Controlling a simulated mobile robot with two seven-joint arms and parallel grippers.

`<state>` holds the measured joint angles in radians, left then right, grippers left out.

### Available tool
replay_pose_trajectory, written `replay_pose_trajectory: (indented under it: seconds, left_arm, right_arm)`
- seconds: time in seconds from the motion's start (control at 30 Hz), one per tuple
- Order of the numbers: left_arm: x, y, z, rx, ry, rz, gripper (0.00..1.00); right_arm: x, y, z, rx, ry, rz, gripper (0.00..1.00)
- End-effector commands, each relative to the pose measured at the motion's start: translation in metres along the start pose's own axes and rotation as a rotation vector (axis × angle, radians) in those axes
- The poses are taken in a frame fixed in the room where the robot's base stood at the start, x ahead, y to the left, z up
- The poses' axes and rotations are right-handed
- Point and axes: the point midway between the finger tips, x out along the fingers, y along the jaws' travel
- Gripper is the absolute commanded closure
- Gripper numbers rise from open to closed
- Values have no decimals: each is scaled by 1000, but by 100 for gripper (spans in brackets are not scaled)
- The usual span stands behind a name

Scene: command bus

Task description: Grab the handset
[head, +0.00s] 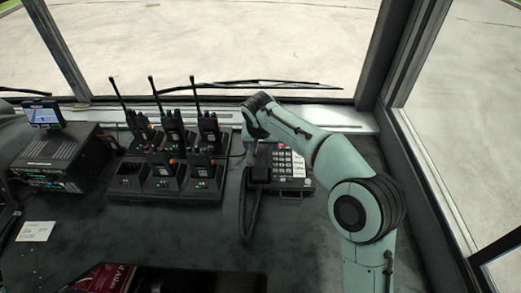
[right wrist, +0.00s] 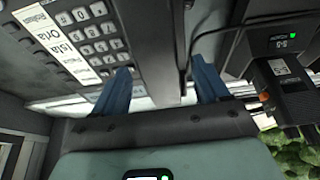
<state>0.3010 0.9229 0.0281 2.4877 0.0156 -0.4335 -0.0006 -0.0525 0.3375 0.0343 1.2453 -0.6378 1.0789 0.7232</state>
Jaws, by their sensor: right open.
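A desk phone with a white keypad (head: 287,164) sits on the dark dashboard, and its keypad (right wrist: 95,35) fills the upper left of the right wrist view. The dark handset (head: 259,174) lies along the phone's left side, with a black cord hanging below it. My right gripper (head: 251,152) is over the handset's far end, partly hidden by my own wrist. In the right wrist view my right gripper (right wrist: 162,84) is open, its two blue fingers on either side of the handset (right wrist: 163,40). Contact cannot be told. My left gripper is not in view.
A charger rack (head: 190,185) with several handheld radios stands just left of the phone. A black radio unit (head: 58,158) with a small screen (head: 43,114) is at far left. A white card (head: 36,231) and a dark red item (head: 108,279) lie nearer. The windshield is behind.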

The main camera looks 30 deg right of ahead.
Motion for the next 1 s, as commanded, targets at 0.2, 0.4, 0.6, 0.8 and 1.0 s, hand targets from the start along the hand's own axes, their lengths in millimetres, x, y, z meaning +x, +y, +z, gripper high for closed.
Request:
replay_pose_trajectory:
  seconds: [0.2, 0.4, 0.6, 0.8, 1.0]
  left_arm:
    - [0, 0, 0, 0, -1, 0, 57]
    - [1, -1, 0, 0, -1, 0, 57]
    - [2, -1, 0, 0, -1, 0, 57]
    - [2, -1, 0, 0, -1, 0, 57]
    - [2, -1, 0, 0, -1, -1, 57]
  right_arm:
    - [1, 0, 0, 0, 0, 0, 26]
    - [3, 0, 2, 0, 1, 0, 26]
    - [4, 0, 2, 0, 1, 0, 26]
    - [4, 0, 2, 0, 0, 0, 45]
    - [4, 0, 2, 0, 1, -1, 92]
